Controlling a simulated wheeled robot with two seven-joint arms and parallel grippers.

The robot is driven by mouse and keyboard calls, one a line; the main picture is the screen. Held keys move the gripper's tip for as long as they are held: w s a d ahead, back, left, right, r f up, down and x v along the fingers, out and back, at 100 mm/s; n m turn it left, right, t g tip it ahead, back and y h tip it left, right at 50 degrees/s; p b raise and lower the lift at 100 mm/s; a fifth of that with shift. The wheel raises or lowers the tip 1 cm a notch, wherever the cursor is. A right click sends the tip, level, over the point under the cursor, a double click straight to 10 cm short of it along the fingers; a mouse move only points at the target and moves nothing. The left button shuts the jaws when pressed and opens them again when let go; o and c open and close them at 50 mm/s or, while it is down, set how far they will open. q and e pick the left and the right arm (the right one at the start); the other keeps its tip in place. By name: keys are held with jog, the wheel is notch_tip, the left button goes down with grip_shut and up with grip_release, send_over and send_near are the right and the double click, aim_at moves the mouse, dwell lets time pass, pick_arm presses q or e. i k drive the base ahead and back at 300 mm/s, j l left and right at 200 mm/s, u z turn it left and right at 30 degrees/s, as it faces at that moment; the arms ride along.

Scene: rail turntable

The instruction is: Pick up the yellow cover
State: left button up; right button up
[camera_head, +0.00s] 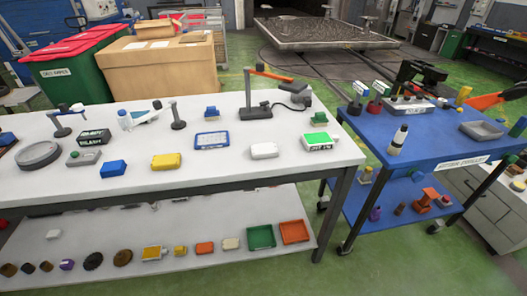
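A yellow cover (166,161), small and box-like, lies flat on the white table top near its front edge. It stands apart from the blue block (113,169) on its left and the white box (264,150) on its right. Smaller yellow pieces (153,253) lie on the lower shelf. Neither of my grippers can be made out in this view.
The white table (215,174) also holds a blue-framed panel (212,140) behind the cover, a grey round dish (38,155) and stands. A blue cart (435,146) with a bottle (398,140) stands at the right. Green floor (295,275) shows between them.

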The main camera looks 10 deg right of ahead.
aim_at(172, 160)
jog(key=j+z, duration=0.5)
jog(key=j, duration=0.75)
